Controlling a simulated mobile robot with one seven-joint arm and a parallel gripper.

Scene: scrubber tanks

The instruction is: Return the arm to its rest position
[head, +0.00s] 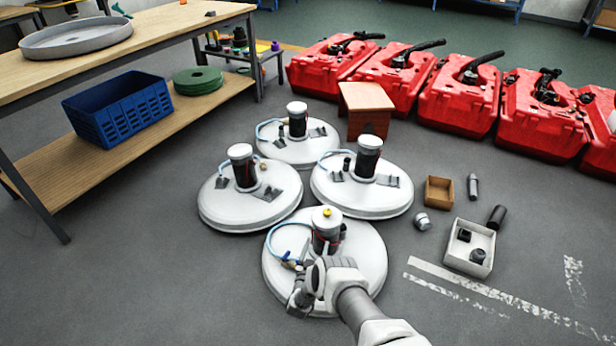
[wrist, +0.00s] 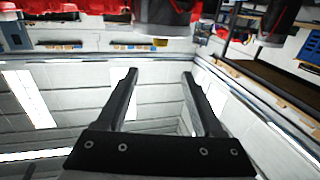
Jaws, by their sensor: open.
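My arm comes in from the lower right of the head view and bends at a grey joint in front of the nearest white round tank top (head: 366,258). My gripper (head: 299,301) is low at the front left of that top, partly hidden by my own arm. In the wrist view both fingers of my gripper (wrist: 159,73) stand well apart with nothing between them. The wrist view looks upside down, with ceiling panels and lights behind the fingers. The nearest top carries a cylinder with a yellow cap (head: 327,213) and a blue hose (head: 273,238).
More white tops stand behind, at left (head: 225,205), right (head: 385,202) and back (head: 290,150). A wooden workbench (head: 150,40) is at left, with a blue crate (head: 120,110) on its shelf. Red tanks (head: 455,100) line the back right. A white bin (head: 470,262) is at right.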

